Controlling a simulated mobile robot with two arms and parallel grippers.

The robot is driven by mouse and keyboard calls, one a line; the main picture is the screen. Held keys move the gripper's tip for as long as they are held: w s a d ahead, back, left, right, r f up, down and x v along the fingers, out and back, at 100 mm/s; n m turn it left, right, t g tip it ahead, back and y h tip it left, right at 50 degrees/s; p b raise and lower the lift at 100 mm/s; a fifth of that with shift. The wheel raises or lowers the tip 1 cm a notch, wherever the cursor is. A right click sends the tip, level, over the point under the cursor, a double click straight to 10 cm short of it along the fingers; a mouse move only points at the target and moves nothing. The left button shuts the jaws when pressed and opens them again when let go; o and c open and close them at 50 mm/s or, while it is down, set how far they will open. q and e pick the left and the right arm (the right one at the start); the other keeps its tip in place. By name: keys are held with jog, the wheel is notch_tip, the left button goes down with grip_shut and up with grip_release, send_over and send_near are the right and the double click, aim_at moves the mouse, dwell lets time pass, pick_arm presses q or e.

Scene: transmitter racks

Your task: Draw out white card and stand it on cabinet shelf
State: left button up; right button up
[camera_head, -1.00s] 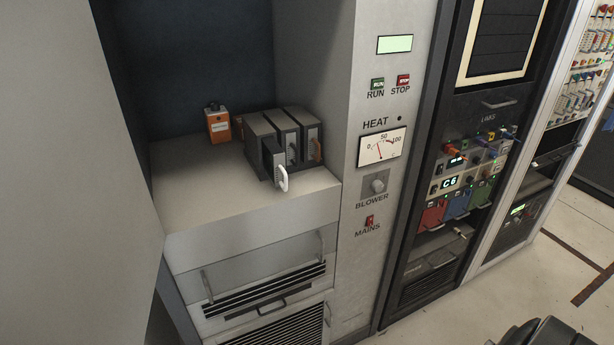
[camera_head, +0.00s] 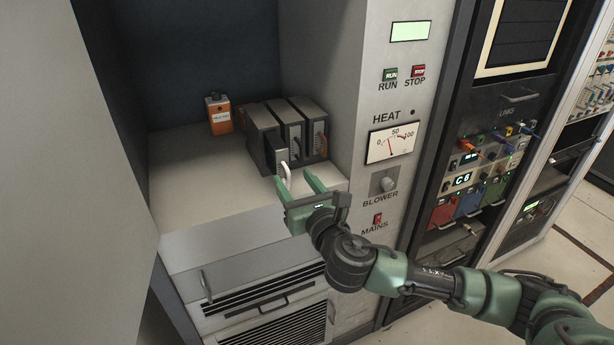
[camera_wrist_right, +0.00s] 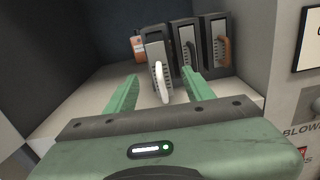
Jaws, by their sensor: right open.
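The card with the white handle (camera_head: 286,173) is in the leftmost slot of the dark card rack (camera_head: 263,131) on the cabinet shelf (camera_head: 190,185); its front sticks out a little. In the right wrist view its white handle (camera_wrist_right: 161,82) stands between my open fingers, which look apart from it. My right gripper (camera_head: 297,181) is open and empty just in front of the handle. It partly overlaps the handle's lower end in the head view. My left gripper is not in view.
Two more cards, with a dark handle and a brown handle (camera_wrist_right: 224,51), fill the other slots. An orange box (camera_head: 219,115) stands behind the rack to the left. The shelf is clear left of the rack. The cabinet's control panel (camera_head: 392,150) rises close on the right.

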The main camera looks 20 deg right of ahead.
aim_at(284, 163)
jog(key=shift+n, duration=0.3)
jog(key=w, duration=0.2)
jog(key=w+p, duration=0.1)
jog(key=w, duration=0.4)
jog(key=shift+w+a+r+p, duration=0.15)
jog(key=shift+w+r+p, duration=0.15)
jog(key=shift+r+p, duration=0.1)
grip_shut()
